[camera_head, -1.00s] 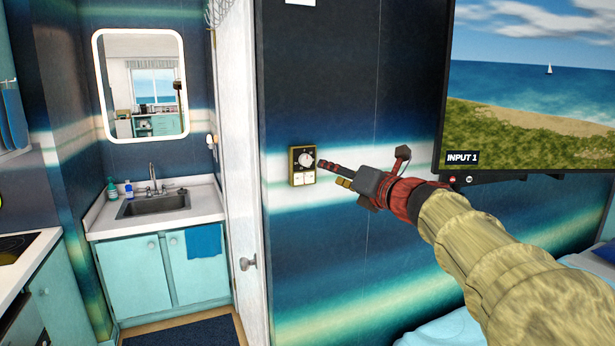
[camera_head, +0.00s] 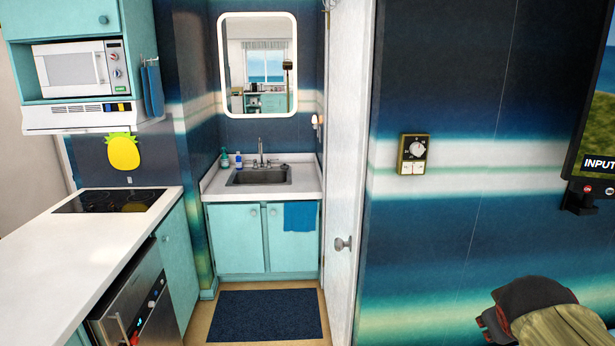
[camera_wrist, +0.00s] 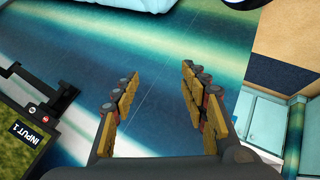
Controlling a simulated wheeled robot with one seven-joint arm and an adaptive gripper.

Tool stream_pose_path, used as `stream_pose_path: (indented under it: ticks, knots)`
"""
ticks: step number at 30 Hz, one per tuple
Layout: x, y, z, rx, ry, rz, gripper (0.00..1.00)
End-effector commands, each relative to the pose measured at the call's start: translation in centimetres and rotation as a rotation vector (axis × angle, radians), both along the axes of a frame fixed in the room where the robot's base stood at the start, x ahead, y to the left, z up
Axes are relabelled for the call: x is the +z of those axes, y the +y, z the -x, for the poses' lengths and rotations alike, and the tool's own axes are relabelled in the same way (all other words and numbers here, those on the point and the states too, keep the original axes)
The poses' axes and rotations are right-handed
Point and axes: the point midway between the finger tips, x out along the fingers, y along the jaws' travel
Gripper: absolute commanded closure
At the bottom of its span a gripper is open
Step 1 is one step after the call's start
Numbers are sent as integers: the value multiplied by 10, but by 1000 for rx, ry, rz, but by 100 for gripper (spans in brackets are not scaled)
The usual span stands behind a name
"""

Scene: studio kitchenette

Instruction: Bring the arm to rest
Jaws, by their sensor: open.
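My gripper (camera_wrist: 156,98) is open in the wrist view, with its yellow-padded fingers apart and nothing between them. In the head view, part of my arm (camera_head: 545,312) shows at the lower right, below and to the right of the wall dial; the fingertips are out of that view. The wall dial (camera_head: 413,154) is a small brass-framed panel with a round knob, mounted on the blue striped wall. My gripper is well apart from it.
A wall-mounted screen (camera_head: 598,135) stands at the right edge; its bracket also shows in the wrist view. A door with a knob (camera_head: 343,243) is left of the dial. A sink (camera_head: 258,176), a white counter (camera_head: 75,235) and a dark mat (camera_head: 266,315) are farther left.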

Motion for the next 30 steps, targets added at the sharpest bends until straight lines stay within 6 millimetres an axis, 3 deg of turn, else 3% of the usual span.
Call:
stream_pose_path:
  ticks: [6, 9, 12, 18, 30]
  knots:
    - [-60, 104, 75, -123, 92, -359, 56]
    - [-76, 155, 107, -114, 137, -482, 56]
    - [-78, 194, 125, -42, 140, -543, 56]
    - [-61, 217, 129, 58, 113, -530, 56]
    - [-61, 220, 128, 67, 114, -529, 56]
